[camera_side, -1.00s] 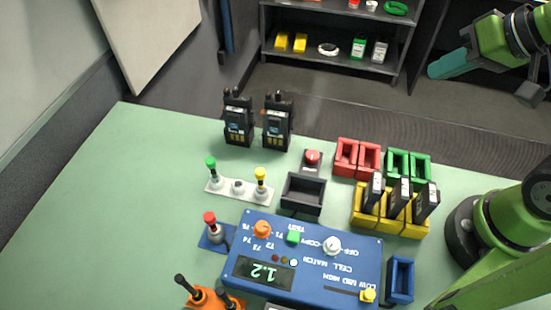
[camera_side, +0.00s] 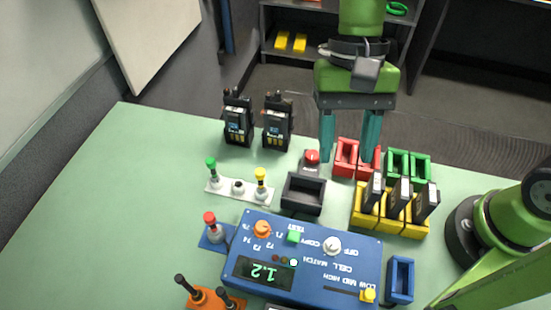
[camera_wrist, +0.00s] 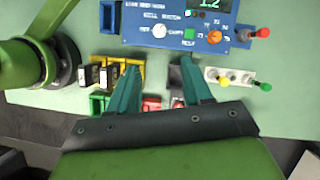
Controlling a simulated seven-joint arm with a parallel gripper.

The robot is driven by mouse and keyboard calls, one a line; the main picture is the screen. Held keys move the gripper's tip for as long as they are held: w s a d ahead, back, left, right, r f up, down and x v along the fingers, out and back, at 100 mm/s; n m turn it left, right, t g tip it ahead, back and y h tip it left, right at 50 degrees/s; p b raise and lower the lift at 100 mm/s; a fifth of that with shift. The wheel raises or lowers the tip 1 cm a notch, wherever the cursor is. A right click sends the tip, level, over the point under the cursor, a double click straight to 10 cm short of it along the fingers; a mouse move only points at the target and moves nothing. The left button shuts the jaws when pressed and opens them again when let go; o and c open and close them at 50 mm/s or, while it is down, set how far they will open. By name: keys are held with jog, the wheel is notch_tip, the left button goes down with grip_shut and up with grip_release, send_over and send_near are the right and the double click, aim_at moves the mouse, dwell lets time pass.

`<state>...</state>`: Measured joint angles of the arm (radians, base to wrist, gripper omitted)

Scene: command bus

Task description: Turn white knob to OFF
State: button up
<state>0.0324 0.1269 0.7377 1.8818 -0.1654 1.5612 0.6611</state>
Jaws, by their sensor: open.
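The white knob (camera_side: 332,246) sits on the blue panel (camera_side: 250,286), beside the printed words OFF and COPY. It also shows in the wrist view (camera_wrist: 159,31) near the top. Its exact pointer direction is too small to tell. My gripper (camera_side: 348,160) is open and empty, its two teal fingers pointing down above the red bins, behind the panel and apart from the knob. In the wrist view my gripper (camera_wrist: 160,85) has its fingers spread, with the knob beyond the fingertips.
The panel also carries an orange knob (camera_side: 262,229), a green button (camera_side: 293,237), a yellow slider (camera_side: 368,295) and a display reading 1.2. Yellow bins (camera_side: 380,222) with black modules stand to the right. A dark tray (camera_side: 303,194) and red button (camera_side: 312,156) lie behind the panel.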

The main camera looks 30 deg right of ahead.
aim_at(333, 241)
jog(key=x, duration=1.7)
jog(key=shift+w, duration=0.1)
grip_shut()
